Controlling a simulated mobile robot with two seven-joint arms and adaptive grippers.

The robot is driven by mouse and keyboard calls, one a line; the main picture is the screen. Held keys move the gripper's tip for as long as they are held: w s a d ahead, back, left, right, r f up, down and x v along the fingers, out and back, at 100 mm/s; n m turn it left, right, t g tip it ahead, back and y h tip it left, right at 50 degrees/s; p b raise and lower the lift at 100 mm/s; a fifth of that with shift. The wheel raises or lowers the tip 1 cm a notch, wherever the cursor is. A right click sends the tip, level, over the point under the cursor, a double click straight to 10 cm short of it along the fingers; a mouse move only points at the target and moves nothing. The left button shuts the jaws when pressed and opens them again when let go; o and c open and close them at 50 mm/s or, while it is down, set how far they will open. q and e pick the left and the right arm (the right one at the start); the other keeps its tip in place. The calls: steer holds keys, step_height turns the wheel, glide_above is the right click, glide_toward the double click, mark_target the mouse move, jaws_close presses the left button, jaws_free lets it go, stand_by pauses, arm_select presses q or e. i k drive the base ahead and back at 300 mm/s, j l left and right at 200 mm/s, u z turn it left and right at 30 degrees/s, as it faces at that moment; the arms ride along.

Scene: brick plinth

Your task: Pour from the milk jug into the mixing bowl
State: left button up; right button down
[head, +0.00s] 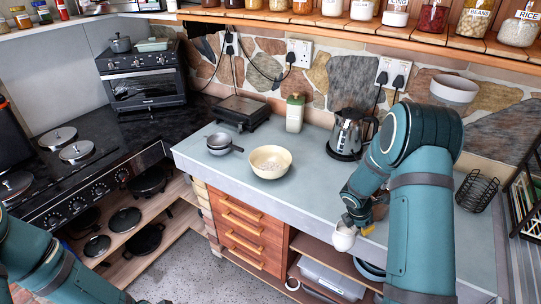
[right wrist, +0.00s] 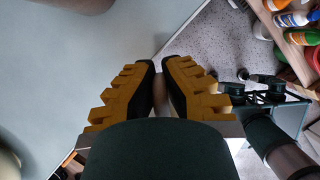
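The white milk jug (head: 344,238) is at the front edge of the counter in the head view, directly at my right gripper (head: 356,220). The gripper's yellow fingers appear shut on the jug's handle side. In the right wrist view the fingers of the right gripper (right wrist: 160,85) are close together with a thin strip between them; the jug's body cannot be made out there. The cream mixing bowl (head: 257,168) stands upright on the counter, left of and behind the jug, apart from it. My left arm shows at the lower left; its gripper is out of view.
A cream bottle with a green cap (head: 294,113) and a kettle (head: 346,135) stand behind. A wire basket (head: 477,191) is at the right. The counter between bowl and jug is clear.

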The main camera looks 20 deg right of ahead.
mark_target(268, 162)
steer(key=i, duration=1.5)
